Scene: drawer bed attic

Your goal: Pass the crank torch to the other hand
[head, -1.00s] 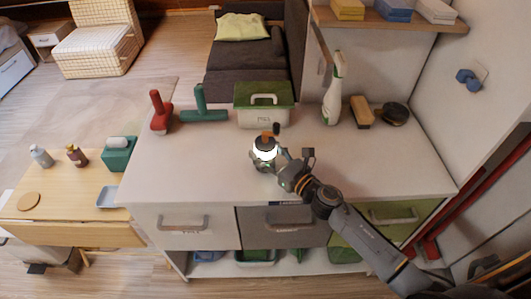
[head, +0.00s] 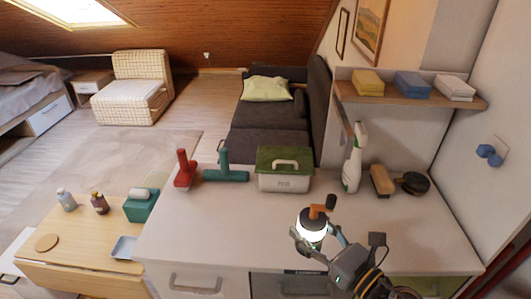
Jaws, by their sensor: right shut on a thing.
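The crank torch (head: 312,230) has a glowing white body, a dark top and an orange-brown crank handle. It is upright at the front of the white counter. My right gripper (head: 318,243) is shut on it, its fingers around the torch's lower body. The torch's base is hidden by the fingers, so I cannot tell whether it touches the counter. My left gripper is not in view.
The counter's left front is clear. A wooden table (head: 75,235) adjoins at left.

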